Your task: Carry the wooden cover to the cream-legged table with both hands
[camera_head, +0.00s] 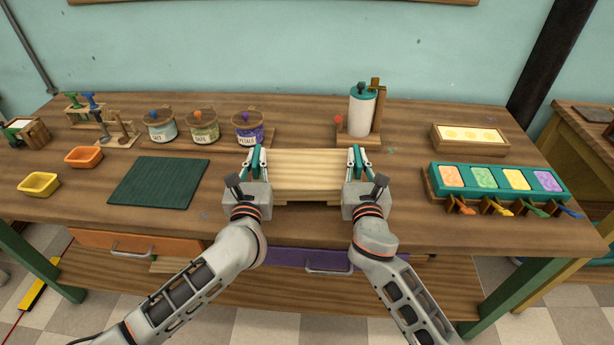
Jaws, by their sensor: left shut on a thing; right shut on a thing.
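The wooden cover (307,172) is a pale, striped wooden block in front of me, near the front edge of the green-legged table. My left gripper (254,162) is shut on its left end. My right gripper (355,162) is shut on its right end. The cover looks level; I cannot tell whether it touches the tabletop. Its ends are partly hidden by the fingers. Another table (570,133) is partly in view at the right edge, with a yellowish leg; I cannot tell if it is the cream-legged one.
A dark green mat (158,182) lies left of the cover. Several labelled jars (203,125) and a white dispenser (361,112) stand behind. A teal tray of coloured soaps (497,180) sits to the right. Yellow (39,185) and orange (84,157) bowls are at far left.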

